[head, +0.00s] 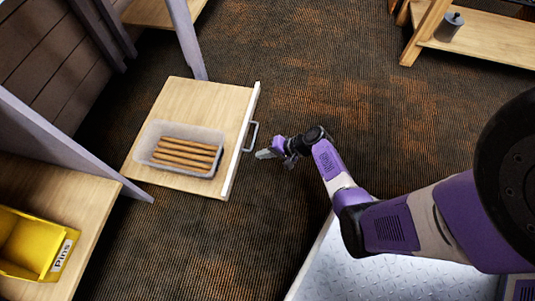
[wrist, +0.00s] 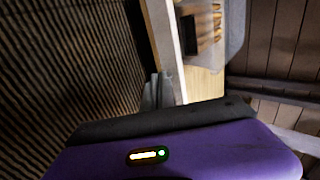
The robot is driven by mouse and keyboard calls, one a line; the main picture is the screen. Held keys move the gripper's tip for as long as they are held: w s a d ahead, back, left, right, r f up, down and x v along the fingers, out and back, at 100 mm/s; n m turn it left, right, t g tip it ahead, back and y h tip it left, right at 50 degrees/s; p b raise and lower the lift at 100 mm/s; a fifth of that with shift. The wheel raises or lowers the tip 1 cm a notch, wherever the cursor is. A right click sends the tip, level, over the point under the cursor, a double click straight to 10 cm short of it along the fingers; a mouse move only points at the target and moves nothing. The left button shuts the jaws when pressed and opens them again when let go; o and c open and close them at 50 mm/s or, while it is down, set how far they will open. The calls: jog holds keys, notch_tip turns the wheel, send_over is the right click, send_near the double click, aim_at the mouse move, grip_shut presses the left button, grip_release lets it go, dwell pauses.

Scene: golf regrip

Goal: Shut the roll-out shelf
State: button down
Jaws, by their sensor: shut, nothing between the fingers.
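The roll-out shelf (head: 176,98) is a light wood board with a white front panel (head: 241,142) and a grey handle (head: 251,137). In the head view it is pulled out from the rack at the left. A clear tray (head: 141,152) with several brown sticks lies on it. My gripper (head: 264,154) is shut and empty, just right of the front panel and a little below the handle. In the wrist view the fingertips (wrist: 158,92) are close to the white front panel (wrist: 163,40); I cannot tell whether they touch it. The tray (wrist: 236,30) shows beyond.
A yellow bin (head: 30,246) marked "Pins" stands on a wooden shelf at the lower left. Grey uprights (head: 187,40) of the rack flank the shelf. A wooden bench (head: 488,38) with a dark weight (head: 449,26) is at the upper right. The carpet between is clear.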

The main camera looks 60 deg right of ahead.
aim_at(238, 156)
jog(key=shift+w+a+f+b, duration=0.4)
jog(key=shift+w+f+b, duration=0.1)
jog(key=shift+w, duration=0.65)
jog(key=shift+w+a+f+b, duration=0.35)
jog(key=shift+w+f+b, duration=0.15)
jog(key=shift+w, duration=0.6)
jog(key=shift+w+a+f+b, duration=0.4)
jog(key=shift+w+f+b, duration=0.1)
jog(key=shift+w, duration=0.65)
